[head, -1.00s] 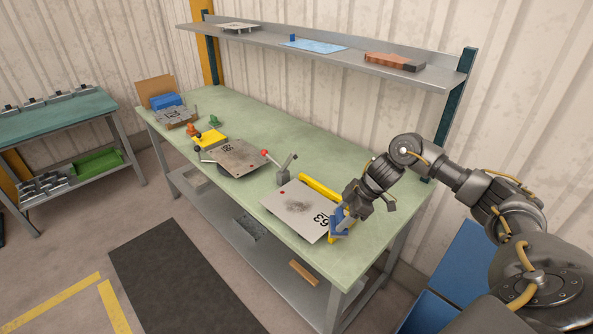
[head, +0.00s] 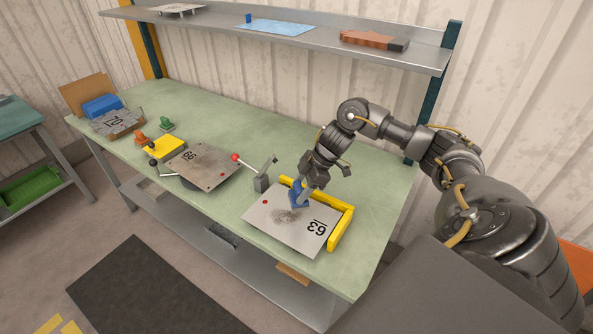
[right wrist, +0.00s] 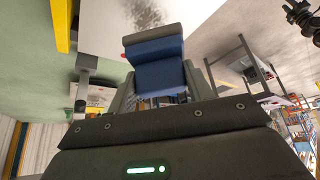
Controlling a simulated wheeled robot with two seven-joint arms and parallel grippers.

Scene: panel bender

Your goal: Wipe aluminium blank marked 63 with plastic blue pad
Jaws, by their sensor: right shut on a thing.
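The aluminium blank marked 63 (head: 270,222) lies flat on the green bench, with a dark smudge near its middle and a red dot at its left. My right gripper (head: 303,194) is shut on the blue pad (head: 297,190) and holds it at the upper edge of the smudge; whether the pad touches the plate I cannot tell. In the right wrist view the blue pad (right wrist: 158,72) sits between the fingers, with the blank (right wrist: 112,20) and its smudge beyond it. My left gripper is not in view.
A yellow angled stop (head: 343,228) borders the blank's far and right sides. A lever clamp (head: 263,180) and another marked plate (head: 200,167) stand to the left. The shelf (head: 220,27) runs above the back of the bench.

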